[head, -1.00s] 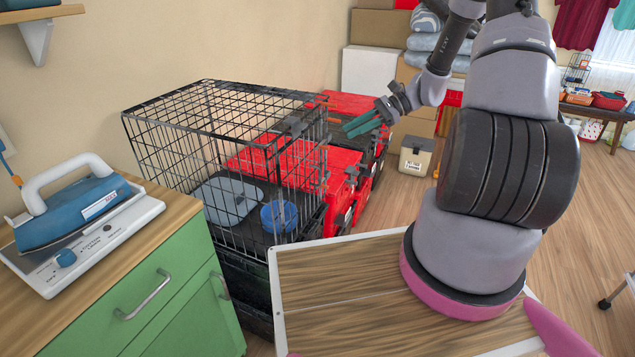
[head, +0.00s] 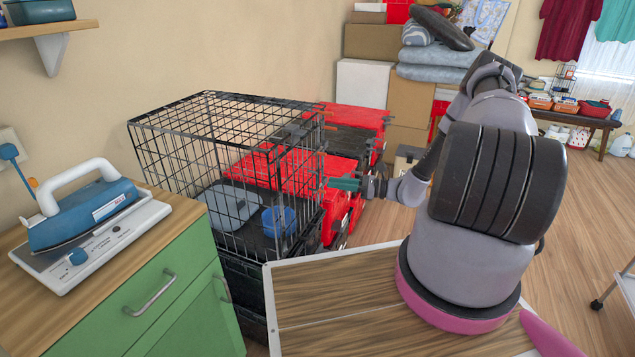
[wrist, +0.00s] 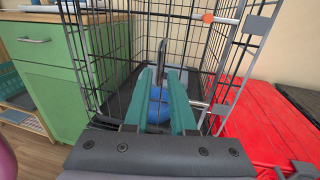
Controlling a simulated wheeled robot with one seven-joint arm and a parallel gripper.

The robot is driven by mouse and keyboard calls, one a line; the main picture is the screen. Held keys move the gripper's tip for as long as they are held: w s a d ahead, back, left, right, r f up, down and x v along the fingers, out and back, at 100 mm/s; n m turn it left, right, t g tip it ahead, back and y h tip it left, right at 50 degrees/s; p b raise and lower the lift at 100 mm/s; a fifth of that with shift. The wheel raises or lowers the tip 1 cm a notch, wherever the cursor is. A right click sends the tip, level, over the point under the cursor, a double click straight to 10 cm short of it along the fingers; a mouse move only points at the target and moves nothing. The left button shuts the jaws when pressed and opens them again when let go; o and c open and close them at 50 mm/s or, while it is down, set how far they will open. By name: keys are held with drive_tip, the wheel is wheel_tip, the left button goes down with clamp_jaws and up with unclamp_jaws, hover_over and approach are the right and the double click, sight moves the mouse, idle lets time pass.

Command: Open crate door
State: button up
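The black wire crate (head: 215,135) stands left of centre in the head view. Its right-hand end faces my gripper (head: 335,184). In the wrist view, wire bars of the crate (wrist: 100,60) rise close ahead of my gripper (wrist: 161,76). The two green fingers are apart, with a gap between them. A grey upright bar (wrist: 162,50) shows just beyond the fingertips; I cannot tell whether they touch it. A latch rod with an orange tip (wrist: 208,17) is above right. A blue bowl (head: 279,220) sits inside the crate.
Red and black totes (head: 350,120) stand beside and behind the crate. A green cabinet (head: 175,300) with an iron (head: 85,212) on top stands at left. My wood-topped base is in front. Open floor (head: 570,230) lies to the right.

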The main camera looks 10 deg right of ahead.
sight(318, 188)
drive_tip(key=shift+x, duration=3.2)
drive_tip(key=shift+c, duration=0.3)
clamp_jaws()
